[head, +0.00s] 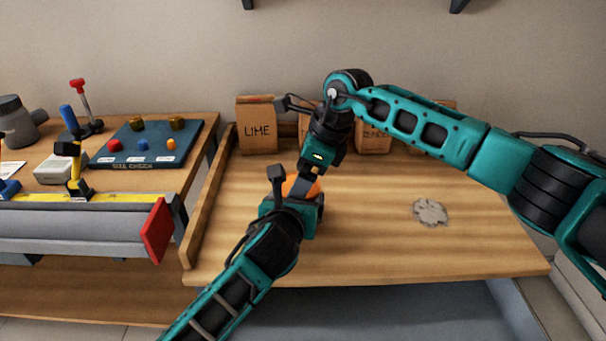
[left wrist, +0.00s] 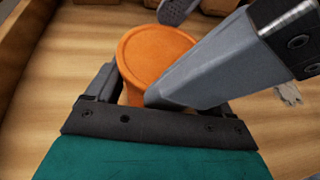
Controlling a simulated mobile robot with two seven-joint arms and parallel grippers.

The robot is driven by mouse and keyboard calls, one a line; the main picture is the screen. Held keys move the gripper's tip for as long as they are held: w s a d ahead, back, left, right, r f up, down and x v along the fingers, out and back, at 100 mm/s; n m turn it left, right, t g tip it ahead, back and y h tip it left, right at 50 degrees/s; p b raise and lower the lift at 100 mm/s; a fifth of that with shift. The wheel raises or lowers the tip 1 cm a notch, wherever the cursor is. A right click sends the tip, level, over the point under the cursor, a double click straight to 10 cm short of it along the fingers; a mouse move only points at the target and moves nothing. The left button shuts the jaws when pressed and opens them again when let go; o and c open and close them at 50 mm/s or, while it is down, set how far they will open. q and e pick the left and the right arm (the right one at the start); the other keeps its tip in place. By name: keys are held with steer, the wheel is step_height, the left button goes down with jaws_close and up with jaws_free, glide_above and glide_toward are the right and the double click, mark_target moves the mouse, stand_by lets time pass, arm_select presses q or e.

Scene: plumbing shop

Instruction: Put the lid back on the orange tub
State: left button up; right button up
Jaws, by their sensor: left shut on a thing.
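The orange tub (left wrist: 131,95) stands on the wooden bench, partly hidden in the head view (head: 301,187) by my grippers. A round orange lid (left wrist: 150,58) lies over its top in the left wrist view; I cannot tell if it is fully seated. My left gripper (head: 297,207) is shut on the tub, coming in from the front. My right gripper (head: 304,182) comes down from above. Its grey fingers show at the near right and far edges of the lid in the left wrist view. Whether they touch the lid is unclear.
Brown paper bags, one marked LIME (head: 257,126), stand at the back. A grey crumpled patch (head: 430,211) lies on the bench (head: 375,245) to the right. A wooden ledge (head: 208,200) edges the left side, beside a blue board (head: 140,143) and tools. The bench's right part is mostly clear.

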arm_select(q)
steer(key=shift+r, duration=0.1)
arm_select(e)
steer(key=shift+d+f, duration=0.15)
steer(key=shift+f, duration=0.2)
steer(key=shift+r, duration=0.1)
steer(key=shift+w+r, duration=0.1)
steer(key=shift+r, duration=0.15)
steer(key=shift+r, duration=0.35)
stand_by(0.7)
steer(key=shift+f, duration=0.45)
arm_select(q)
steer(key=shift+d+r, duration=0.15)
steer(key=shift+r, duration=0.1)
arm_select(e)
steer(key=shift+f, duration=0.55)
steer(key=o, duration=0.8)
steer(key=shift+c, duration=0.2)
arm_select(q)
steer(key=shift+f, duration=0.15)
arm_select(e)
steer(key=shift+r, duration=0.1)
arm_select(q)
steer(key=shift+f, duration=0.15)
arm_select(e)
steer(key=shift+r, duration=0.25)
